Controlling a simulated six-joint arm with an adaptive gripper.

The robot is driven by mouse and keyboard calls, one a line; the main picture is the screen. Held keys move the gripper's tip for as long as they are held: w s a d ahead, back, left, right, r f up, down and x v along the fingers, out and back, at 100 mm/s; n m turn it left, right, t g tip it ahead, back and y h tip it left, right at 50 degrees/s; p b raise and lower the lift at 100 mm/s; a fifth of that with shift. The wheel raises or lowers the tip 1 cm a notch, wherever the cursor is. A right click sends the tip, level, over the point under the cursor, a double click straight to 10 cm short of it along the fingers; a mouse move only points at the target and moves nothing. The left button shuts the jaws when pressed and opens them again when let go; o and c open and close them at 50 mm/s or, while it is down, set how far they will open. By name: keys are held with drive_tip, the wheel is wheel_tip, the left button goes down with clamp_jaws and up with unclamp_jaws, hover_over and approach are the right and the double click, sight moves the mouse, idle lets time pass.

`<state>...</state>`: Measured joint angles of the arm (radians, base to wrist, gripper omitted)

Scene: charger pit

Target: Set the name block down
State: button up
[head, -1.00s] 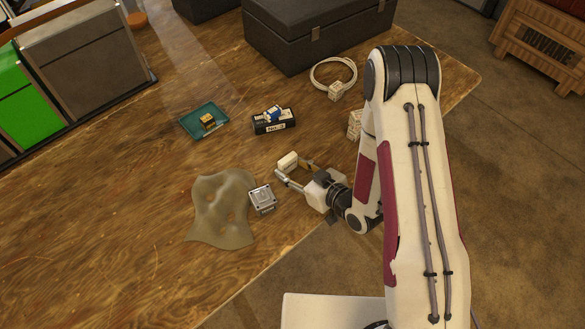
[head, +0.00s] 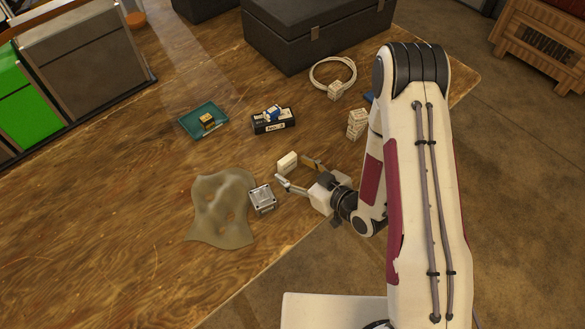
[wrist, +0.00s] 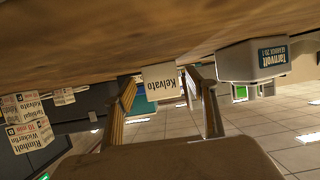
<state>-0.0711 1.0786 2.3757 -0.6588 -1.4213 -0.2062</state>
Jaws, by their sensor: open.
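The name block (head: 287,163) is a small cream block standing on the wooden table near its middle. My gripper (head: 293,171) is open, low over the table, just right of and nearer than the block. In the wrist view the block appears between the two spread fingers, with gaps to both sides. It seems to be just beyond the fingertips.
A grey metal box (head: 262,199) sits close to the nearer finger, beside a draped olive sheet (head: 222,208). Small labelled boxes (head: 357,123) are stacked to the right. A black case (head: 272,121) and a teal tray (head: 189,122) lie behind.

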drive_tip(key=shift+v, duration=2.9)
drive_tip(key=shift+w+r, duration=0.1)
drive_tip(key=shift+w+d+r+h, duration=0.25)
drive_tip(key=shift+w+d+h, duration=0.05)
drive_tip(key=shift+w, duration=0.1)
drive_tip(key=w+d+r+h, duration=0.2)
drive_tip(key=w+d+r, duration=0.1)
drive_tip(key=shift+d+r, duration=0.1)
drive_tip(key=shift+d, duration=0.1)
drive_tip(key=s+d+r+m+g+h, duration=0.1)
drive_tip(key=d+r+m+h, duration=0.35)
drive_tip(key=d+r, duration=0.85)
drive_tip(key=s+r+m+g, duration=0.1)
drive_tip(key=s+r, duration=0.4)
drive_tip(key=s, duration=0.3)
drive_tip(key=s+a+r+m+g+h, duration=0.1)
drive_tip(key=s+r, duration=0.3)
drive_tip(key=s, duration=0.4)
drive_tip(key=s+r+m+g+h, duration=0.1)
drive_tip(key=s+r+m, duration=0.1)
drive_tip(key=s+r, duration=0.3)
drive_tip(key=s, duration=0.3)
drive_tip(key=shift+r, duration=0.35)
